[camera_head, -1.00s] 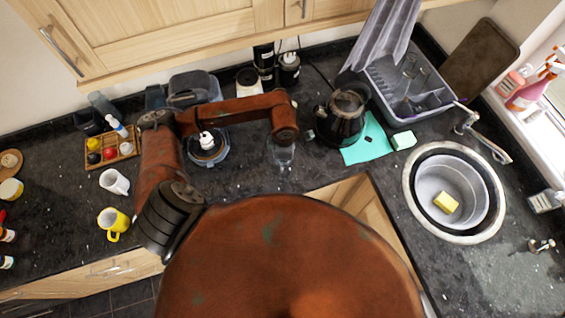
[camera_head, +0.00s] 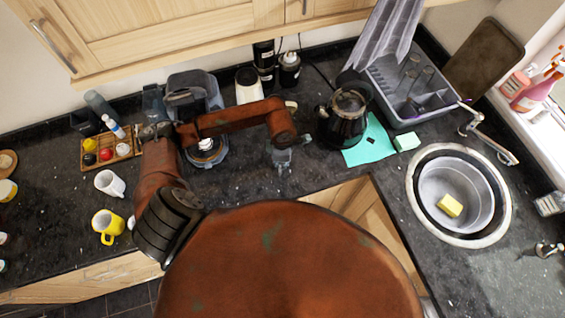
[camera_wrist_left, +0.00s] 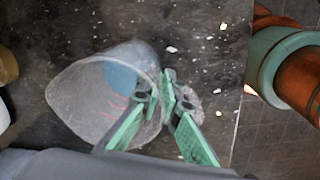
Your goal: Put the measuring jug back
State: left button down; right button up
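The measuring jug (camera_wrist_left: 85,100) is a clear, cup-like vessel in the left wrist view, with its wide mouth toward the left and a bluish patch inside. My left gripper (camera_wrist_left: 164,92) has its green fingers drawn close together at the jug's right side. They appear closed on its edge; the exact contact is hard to see through the clear wall. In the head view my left gripper (camera_head: 282,163) hangs over the dark counter near its front edge, left of the black kettle. The jug's outline is hard to make out there. My right gripper is not in view.
The black kettle (camera_head: 345,115) stands by a teal cloth (camera_head: 372,142). The dish rack (camera_head: 440,100) and round sink (camera_head: 412,195) are to the right. A white mug (camera_head: 110,183), yellow mug (camera_head: 107,224) and wooden tray (camera_head: 124,158) are left. Wall cupboards (camera_head: 170,35) overhang the back.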

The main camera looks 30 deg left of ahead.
pick_arm(q)
jog(key=c, duration=2.2)
grip_release()
jog(key=shift+o, duration=0.2)
jog(key=shift+r, duration=0.1)
jog(key=shift+r+p, duration=0.4)
jog(key=shift+p, duration=0.1)
jog(key=r+p, duration=0.1)
jog(key=r, duration=0.2)
jog(key=r+p, duration=0.2)
jog(key=r, duration=0.2)
jog(key=r+p, duration=0.1)
jog(key=r, duration=0.2)
jog(key=shift+s+r+p, duration=0.25)
jog(key=shift+r+p, duration=0.05)
jog(key=shift+p, duration=0.05)
jog(key=shift+r, duration=0.35)
